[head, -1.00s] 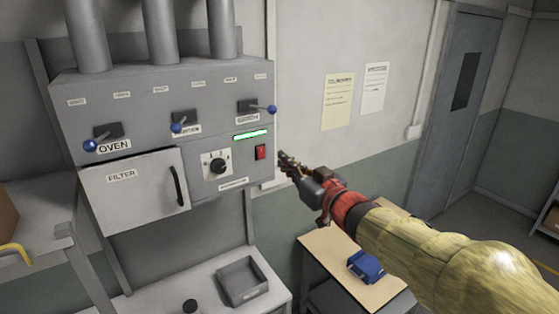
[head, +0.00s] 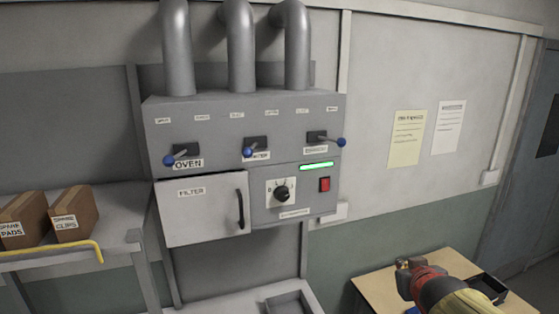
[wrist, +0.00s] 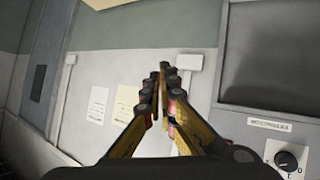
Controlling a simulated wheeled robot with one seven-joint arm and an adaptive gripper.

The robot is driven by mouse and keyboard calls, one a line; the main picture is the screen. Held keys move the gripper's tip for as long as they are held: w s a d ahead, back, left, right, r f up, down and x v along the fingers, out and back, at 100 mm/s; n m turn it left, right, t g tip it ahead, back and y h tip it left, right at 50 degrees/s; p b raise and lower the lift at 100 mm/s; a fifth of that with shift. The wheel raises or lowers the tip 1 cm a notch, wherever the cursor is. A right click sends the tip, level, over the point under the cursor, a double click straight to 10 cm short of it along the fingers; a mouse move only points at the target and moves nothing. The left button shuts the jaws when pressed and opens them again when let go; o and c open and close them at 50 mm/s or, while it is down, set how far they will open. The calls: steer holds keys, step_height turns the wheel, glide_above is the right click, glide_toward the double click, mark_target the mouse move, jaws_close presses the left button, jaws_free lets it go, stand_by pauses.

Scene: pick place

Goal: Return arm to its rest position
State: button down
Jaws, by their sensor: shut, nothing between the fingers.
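My gripper (head: 408,264) is at the lower right of the head view, in front of the wooden-topped table and well to the right of the control panel (head: 240,118). In the wrist view my gripper (wrist: 164,76) has its two fingers drawn together at the tips with nothing between them. My red wrist and yellow arm run off the bottom edge of the head view. The panel has blue-tipped levers, a dial (head: 282,193), a red switch (head: 325,184) and a lit green strip (head: 317,165). The dial also shows in the wrist view (wrist: 287,161).
The wooden-topped table (head: 378,288) holds a dark tray (head: 488,288), partly behind my arm. A grey shelf with two cardboard boxes (head: 75,215) and a yellow rail (head: 60,246) is at the left. Two notices (head: 407,138) hang on the wall. A grey bin (head: 288,304) sits below the panel.

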steer(key=s+a+f+g+y+b, duration=0.1)
steer(key=s+a+f+g+b, duration=0.1)
steer(key=s+a+f+b, duration=0.2)
steer(key=s+a+f+g+y+b, duration=0.1)
steer(key=s+a+f+b, duration=0.3)
steer(key=s+f+b, duration=0.6)
steer(key=s+a+f+g+y+b, duration=0.1)
steer(key=s+a+f+g+b, duration=0.1)
steer(key=s+a+f+b, duration=0.2)
steer(key=s+f+b, duration=0.3)
steer(key=s+f, duration=0.4)
steer(key=f, duration=0.1)
steer(key=shift+s+a+g, duration=0.3)
steer(key=shift+a, duration=0.1)
